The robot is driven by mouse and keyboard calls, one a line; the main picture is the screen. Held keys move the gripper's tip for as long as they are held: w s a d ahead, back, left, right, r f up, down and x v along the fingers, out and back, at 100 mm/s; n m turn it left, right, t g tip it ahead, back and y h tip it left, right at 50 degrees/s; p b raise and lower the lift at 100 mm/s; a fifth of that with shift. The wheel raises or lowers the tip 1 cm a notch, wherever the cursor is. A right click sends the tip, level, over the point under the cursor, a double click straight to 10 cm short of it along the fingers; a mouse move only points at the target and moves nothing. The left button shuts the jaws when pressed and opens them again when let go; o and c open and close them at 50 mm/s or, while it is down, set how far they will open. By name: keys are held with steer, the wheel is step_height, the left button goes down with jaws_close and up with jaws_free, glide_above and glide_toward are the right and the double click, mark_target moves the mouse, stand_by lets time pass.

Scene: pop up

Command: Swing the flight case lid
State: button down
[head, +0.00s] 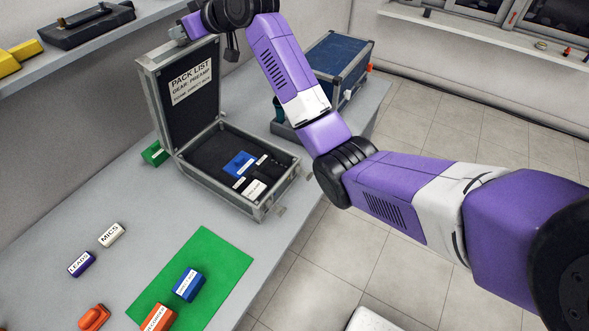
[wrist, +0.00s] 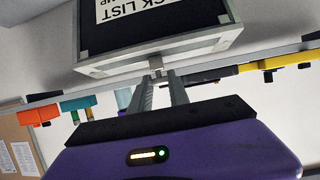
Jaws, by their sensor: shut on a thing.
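The flight case (head: 225,196) stands on the grey table, black inside with a metal-edged rim. Its lid (head: 192,115) is up, roughly upright, leaning back a little, with a white pack list label on its inner face. My gripper (head: 192,29) is at the lid's top edge. In the wrist view my gripper (wrist: 160,75) is shut on a small metal latch (wrist: 155,64) at the middle of the lid's edge, and the lid (wrist: 193,45) fills the top. The exact finger contact is too small to see in the head view.
Blue, black and white items (head: 240,164) lie inside the case. A green block (head: 154,153) sits by the hinge side. A blue case (head: 335,60) stands behind right, near my arm. A green mat (head: 213,262) with blocks lies in front. Shelves line the walls.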

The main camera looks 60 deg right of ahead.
steer(key=shift+r, duration=0.1)
steer(key=s+f, duration=0.4)
steer(key=s, duration=0.7)
steer(key=shift+s, duration=0.15)
stand_by(0.6)
steer(key=s+f+b, duration=0.3)
steer(key=s+f, duration=0.4)
steer(key=s, duration=0.2)
steer(key=shift+s, duration=0.3)
stand_by(0.6)
